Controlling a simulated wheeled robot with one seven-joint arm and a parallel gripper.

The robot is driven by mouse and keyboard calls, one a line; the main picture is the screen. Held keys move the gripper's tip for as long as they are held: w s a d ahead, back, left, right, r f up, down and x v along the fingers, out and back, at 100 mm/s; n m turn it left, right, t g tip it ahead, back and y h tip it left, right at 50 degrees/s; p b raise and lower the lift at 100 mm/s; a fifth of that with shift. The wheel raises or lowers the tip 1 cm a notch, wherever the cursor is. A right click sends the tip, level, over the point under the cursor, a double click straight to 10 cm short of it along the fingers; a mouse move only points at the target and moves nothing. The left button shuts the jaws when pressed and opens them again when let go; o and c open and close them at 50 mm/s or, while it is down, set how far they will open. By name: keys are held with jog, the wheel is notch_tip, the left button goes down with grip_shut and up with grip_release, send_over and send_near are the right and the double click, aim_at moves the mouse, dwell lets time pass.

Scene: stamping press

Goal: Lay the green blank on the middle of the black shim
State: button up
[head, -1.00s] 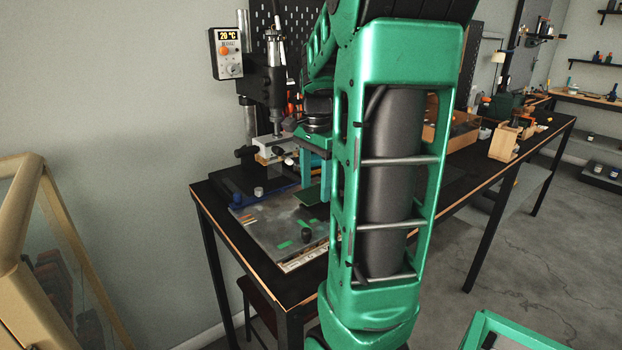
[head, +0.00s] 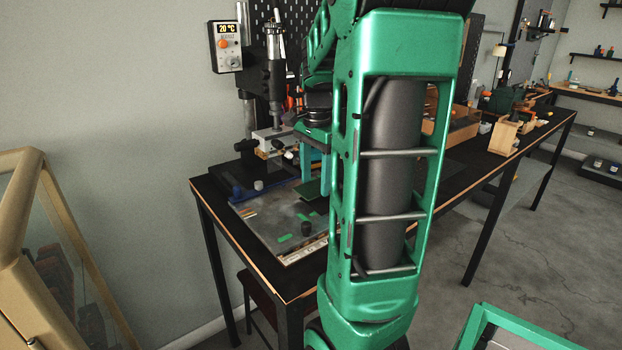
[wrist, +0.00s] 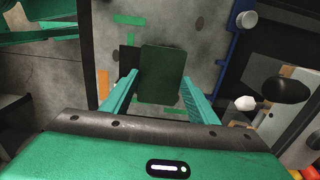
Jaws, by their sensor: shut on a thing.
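The green blank (wrist: 162,75) is a flat dark green plate near the middle of the wrist view. It also shows in the head view (head: 308,190), below my fingers. My gripper (wrist: 160,80) is shut on it, with a teal finger at each side edge. In the head view my gripper (head: 314,172) is partly hidden by my arm. A dark flat patch, likely the black shim (wrist: 127,61), shows just left of the blank in the wrist view; the blank covers the rest. I cannot tell the gap between blank and shim.
The press (head: 268,85) stands behind, with a blue-edged base (head: 248,190) left of my gripper. A control box (head: 226,47) hangs on its left.

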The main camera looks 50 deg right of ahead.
jog(key=shift+f, duration=1)
jog(key=o, duration=1)
jog(key=shift+c, duration=1.1)
jog(key=shift+r, duration=3.5)
